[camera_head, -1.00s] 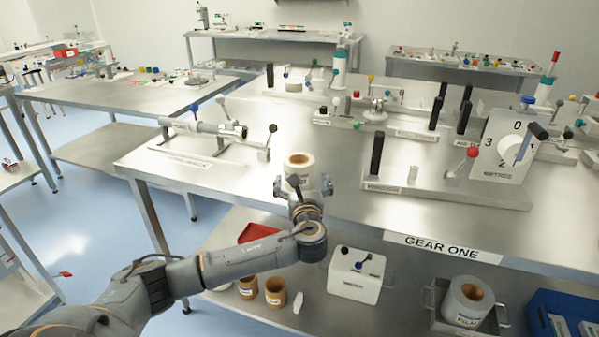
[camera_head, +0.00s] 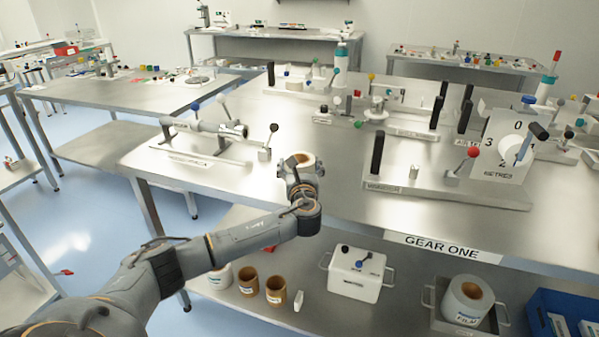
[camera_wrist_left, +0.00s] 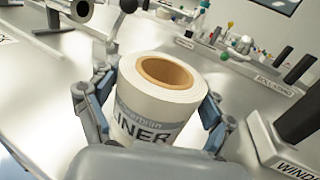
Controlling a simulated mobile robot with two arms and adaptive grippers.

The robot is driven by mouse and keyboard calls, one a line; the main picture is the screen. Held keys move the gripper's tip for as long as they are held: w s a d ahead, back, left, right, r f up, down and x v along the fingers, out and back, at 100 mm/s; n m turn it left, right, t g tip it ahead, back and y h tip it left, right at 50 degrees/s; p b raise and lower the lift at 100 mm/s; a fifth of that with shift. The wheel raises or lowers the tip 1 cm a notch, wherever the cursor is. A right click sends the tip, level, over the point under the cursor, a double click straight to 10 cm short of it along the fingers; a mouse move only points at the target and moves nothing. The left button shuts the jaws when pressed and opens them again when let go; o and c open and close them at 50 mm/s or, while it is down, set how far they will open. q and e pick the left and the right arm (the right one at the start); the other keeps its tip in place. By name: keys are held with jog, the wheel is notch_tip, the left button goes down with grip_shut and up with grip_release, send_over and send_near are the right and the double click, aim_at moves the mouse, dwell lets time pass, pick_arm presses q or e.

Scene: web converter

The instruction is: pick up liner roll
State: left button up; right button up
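The liner roll (camera_head: 303,159) is a white roll with a brown core, standing upright near the front left of the main table. In the left wrist view the liner roll (camera_wrist_left: 165,95) shows grey "LINER" lettering. My left gripper (camera_head: 304,172) is at the roll from the front. In the left wrist view, the fingers of my left gripper (camera_wrist_left: 160,113) stand on either side of the roll, with a narrow gap visible at its left, so it looks open around it. The lower part of the roll is hidden by the gripper. My right gripper is not in view.
A metal roller fixture (camera_head: 205,140) lies left of the roll, and the winder base (camera_head: 440,188) with a black post is to the right. The lower shelf holds brown cores (camera_head: 275,290), a white box (camera_head: 358,275) and a film roll (camera_head: 467,301). Bare tabletop surrounds the roll.

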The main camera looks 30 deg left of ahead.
pick_arm(q)
jog(key=c, duration=0.7)
jog(key=shift+c, duration=0.4)
jog(key=shift+r, duration=0.2)
